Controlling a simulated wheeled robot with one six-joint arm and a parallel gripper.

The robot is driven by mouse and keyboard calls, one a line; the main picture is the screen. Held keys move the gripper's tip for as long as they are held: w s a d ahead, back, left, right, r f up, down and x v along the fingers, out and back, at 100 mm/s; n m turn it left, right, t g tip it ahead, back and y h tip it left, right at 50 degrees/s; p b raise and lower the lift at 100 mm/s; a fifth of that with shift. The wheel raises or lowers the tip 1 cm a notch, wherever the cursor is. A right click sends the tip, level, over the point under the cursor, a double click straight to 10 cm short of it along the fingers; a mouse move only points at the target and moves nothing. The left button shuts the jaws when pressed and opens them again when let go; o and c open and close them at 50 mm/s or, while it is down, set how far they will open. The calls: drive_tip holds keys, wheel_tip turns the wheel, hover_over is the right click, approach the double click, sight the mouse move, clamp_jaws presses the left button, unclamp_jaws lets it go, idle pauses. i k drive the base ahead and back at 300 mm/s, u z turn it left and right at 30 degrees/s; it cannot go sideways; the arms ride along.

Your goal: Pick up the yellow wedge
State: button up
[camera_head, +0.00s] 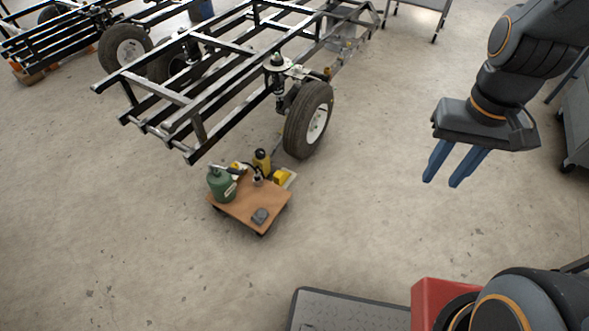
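A small yellow block that looks like the wedge (281,177) is at the back right edge of a low wooden dolly (240,208) on the floor. It is small in the picture, and I cannot tell its exact shape or whether it rests on the dolly or just behind it. My gripper (441,183) hangs in the air at the upper right, well to the right of the dolly. Its two blue fingers point down and are apart, with nothing between them.
The dolly carries a green canister (221,184), a yellow bottle with a black top (262,161) and a dark grey object (260,216). A wheel (309,120) and black chassis frame (185,95) stand behind it. The floor in front and left is clear.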

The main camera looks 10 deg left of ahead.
sight(281, 177)
drive_tip(key=u, duration=0.1)
drive_tip(key=i, duration=0.6)
drive_tip(key=u, duration=0.75)
drive_tip(key=i, duration=0.4)
drive_tip(key=u, duration=0.3)
